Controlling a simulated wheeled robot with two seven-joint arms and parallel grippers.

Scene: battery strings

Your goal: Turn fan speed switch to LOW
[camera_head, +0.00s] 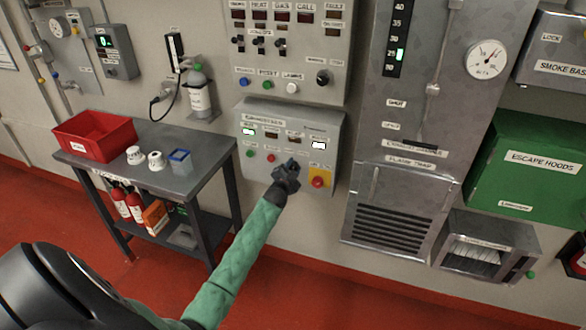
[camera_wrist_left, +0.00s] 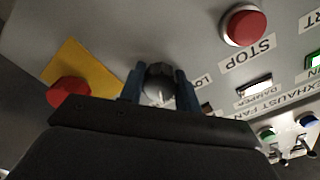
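The exhaust fan panel (camera_head: 333,137) is a grey sloped box on the wall, with a green button, a red stop button (camera_wrist_left: 244,25) and lit displays. The fan speed switch (camera_wrist_left: 160,80) is a dark grey knob; in the head view my gripper hides it. My left gripper (camera_head: 290,168) reaches the lower middle of the panel. In the left wrist view its two blue fingers (camera_wrist_left: 160,92) flank the knob closely and seem to touch it. A partly covered label starting "LO" shows beside the knob. My right gripper is not in view.
A red emergency button (camera_head: 317,182) on a yellow plate sits close beside the switch. A switch panel (camera_head: 285,95) is above. A grey table (camera_head: 205,150) with a red bin (camera_head: 92,135) stands left. A flame trap cabinet (camera_head: 400,180) is right.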

